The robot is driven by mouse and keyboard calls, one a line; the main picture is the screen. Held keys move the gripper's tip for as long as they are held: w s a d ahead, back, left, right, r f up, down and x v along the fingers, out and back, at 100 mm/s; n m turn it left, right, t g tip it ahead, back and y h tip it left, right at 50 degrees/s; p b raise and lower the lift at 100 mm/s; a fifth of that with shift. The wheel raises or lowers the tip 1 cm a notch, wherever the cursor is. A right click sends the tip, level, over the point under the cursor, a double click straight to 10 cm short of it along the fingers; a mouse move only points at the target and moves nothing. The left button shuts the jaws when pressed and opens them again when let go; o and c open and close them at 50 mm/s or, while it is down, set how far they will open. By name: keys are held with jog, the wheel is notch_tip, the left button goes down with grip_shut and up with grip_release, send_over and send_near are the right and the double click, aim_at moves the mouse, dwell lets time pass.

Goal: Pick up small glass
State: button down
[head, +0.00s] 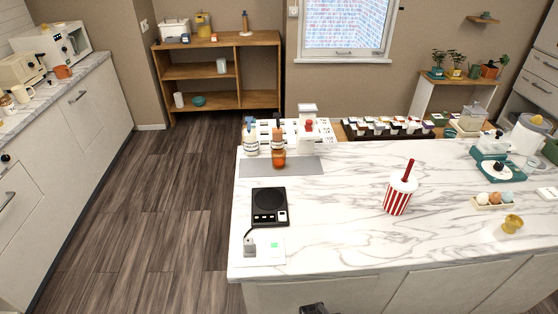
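A small amber, glass-like cup (512,223) is on the white marble counter (340,235), near its right front part. It looks like the small glass, but its exact shape is hard to make out at this size. A small dark part, which looks like the top of my gripper (313,309), shows at the bottom edge in front of the counter. It is well to the left of the amber cup and apart from it. Its fingers are cut off by the frame, and I cannot see anything held.
An egg holder (493,201) stands just behind the amber cup, with a teal scale (497,171) farther back. A red-striped cup with a straw (398,194) stands mid-counter. A black scale (269,206) and bottles (278,155) are at left. The front middle of the counter is clear.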

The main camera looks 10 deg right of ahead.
dwell(0.4)
jog(key=shift+c, duration=1.5)
grip_release()
